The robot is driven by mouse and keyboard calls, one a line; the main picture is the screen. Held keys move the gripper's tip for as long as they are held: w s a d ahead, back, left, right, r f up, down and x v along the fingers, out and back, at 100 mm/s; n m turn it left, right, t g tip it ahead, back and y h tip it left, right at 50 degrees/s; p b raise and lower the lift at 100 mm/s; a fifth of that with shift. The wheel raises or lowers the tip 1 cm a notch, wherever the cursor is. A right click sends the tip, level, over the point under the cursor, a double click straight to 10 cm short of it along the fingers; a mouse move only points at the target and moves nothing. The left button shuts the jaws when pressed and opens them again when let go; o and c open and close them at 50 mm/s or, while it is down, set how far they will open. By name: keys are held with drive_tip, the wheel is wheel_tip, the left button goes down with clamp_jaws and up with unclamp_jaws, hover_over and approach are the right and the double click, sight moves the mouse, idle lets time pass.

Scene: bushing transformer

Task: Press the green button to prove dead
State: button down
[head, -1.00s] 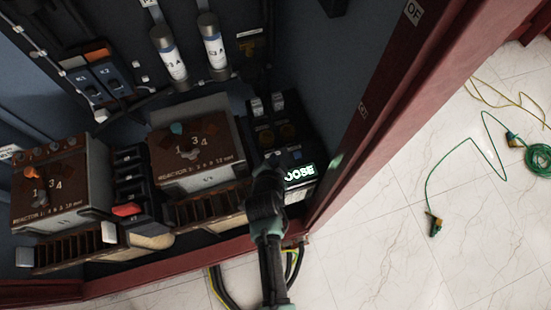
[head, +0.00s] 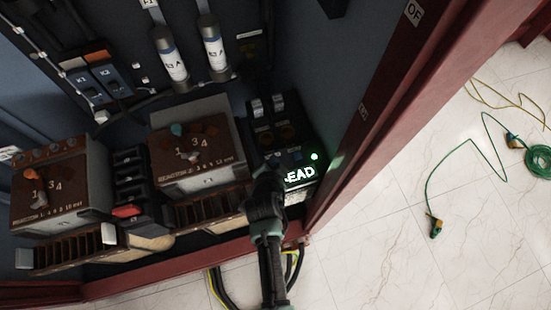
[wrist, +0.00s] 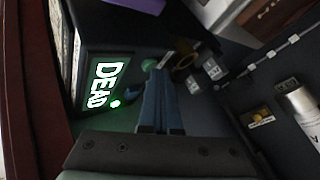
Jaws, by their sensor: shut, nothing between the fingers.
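The unit (head: 290,120) at the right of the cabinet has a lit display (head: 299,174), partly behind my gripper in the head view. The display reads DEAD in the wrist view (wrist: 106,82). A bright green lamp (head: 314,156) glows beside it and also shows in the wrist view (wrist: 115,103). A dim green round piece (wrist: 148,64), which looks like the green button, sits right by my fingertips in the wrist view; I cannot tell if they touch it. My gripper (wrist: 160,72) is shut and empty, reaching over the unit in the head view (head: 271,160).
Two brown-topped reactor boxes (head: 197,158) stand to the left, with labelled cylinders (head: 215,55) behind. The red cabinet frame (head: 370,120) is close on the right. Green cable (head: 465,142) lies on the open tiled floor outside.

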drive_tip(key=shift+f, duration=0.45)
drive_tip(key=shift+s+d+r+p, duration=0.1)
drive_tip(key=shift+s+r+p, duration=0.05)
drive_tip(key=shift+r+p, duration=0.7)
drive_tip(key=shift+r, duration=0.2)
wheel_tip(320, 180, up, 5)
drive_tip(key=p, duration=0.4)
drive_tip(key=shift+p, duration=0.4)
